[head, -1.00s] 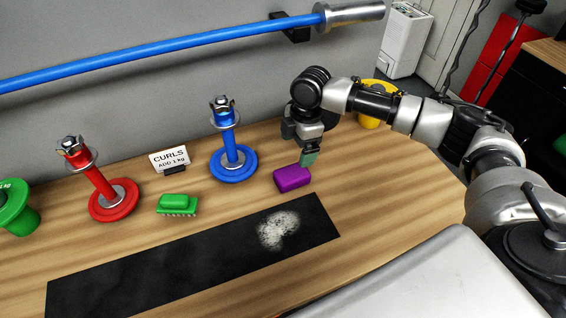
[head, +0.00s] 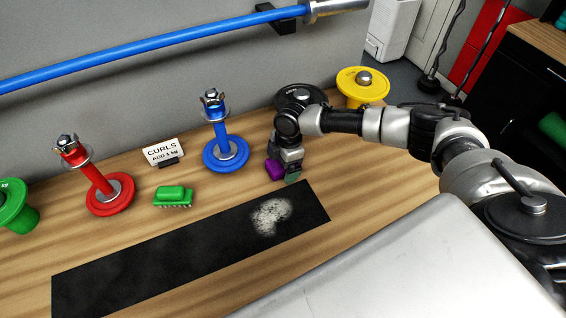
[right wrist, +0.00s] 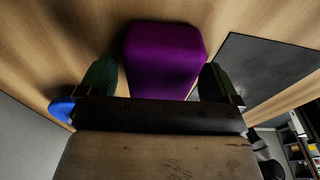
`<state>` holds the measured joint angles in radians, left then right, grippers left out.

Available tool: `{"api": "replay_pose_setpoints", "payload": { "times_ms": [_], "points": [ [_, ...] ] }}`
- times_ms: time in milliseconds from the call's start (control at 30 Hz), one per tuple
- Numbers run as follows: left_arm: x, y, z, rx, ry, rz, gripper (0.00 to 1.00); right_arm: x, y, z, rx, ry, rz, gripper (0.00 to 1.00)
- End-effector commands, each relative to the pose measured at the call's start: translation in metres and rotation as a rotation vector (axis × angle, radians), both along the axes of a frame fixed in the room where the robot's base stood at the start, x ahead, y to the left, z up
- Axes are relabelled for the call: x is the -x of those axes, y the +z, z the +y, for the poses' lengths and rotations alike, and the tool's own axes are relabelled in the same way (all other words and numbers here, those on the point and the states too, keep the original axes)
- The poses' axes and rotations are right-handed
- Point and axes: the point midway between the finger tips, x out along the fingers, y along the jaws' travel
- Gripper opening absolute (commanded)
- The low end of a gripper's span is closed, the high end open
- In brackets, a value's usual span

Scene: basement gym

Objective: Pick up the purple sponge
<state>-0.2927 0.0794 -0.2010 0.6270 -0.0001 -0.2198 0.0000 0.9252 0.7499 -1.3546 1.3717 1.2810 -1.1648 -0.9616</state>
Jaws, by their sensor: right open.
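The purple sponge (head: 275,169) lies on the wooden bench, just behind the black mat. My right gripper (head: 289,173) is down at it and hides part of it in the head view. In the right wrist view the sponge (right wrist: 163,60) stands between the two green-padded fingers of the right gripper (right wrist: 160,84), with a gap on each side. The fingers are open. My left gripper is in neither view.
A black mat (head: 150,257) with a white powder patch (head: 270,216) lies in front. A blue post stand (head: 222,150), a green brush (head: 173,195), a red stand (head: 108,195) and a sign (head: 163,151) stand to the left. A yellow disc (head: 362,84) is behind the arm.

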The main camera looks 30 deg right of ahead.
Motion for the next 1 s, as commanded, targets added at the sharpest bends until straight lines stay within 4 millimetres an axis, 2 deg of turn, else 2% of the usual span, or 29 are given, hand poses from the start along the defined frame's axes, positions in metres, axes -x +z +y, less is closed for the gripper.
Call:
{"api": "replay_pose_setpoints", "payload": {
  "times_ms": [133,467,767,867,1000],
  "points": [
    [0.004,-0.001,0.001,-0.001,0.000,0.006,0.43,0.000,0.000,0.000,0.000,0.000,0.000,0.92],
    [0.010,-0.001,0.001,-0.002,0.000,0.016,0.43,0.000,0.000,0.000,0.000,0.000,0.000,0.42],
    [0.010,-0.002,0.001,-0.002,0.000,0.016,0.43,0.000,0.002,0.000,0.000,0.000,0.000,0.41],
    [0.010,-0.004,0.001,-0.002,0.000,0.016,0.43,0.000,0.007,0.000,-0.001,0.000,-0.001,0.41],
    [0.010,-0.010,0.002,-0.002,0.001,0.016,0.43,-0.001,0.024,0.000,-0.001,0.001,-0.003,0.41]
  ]
}}
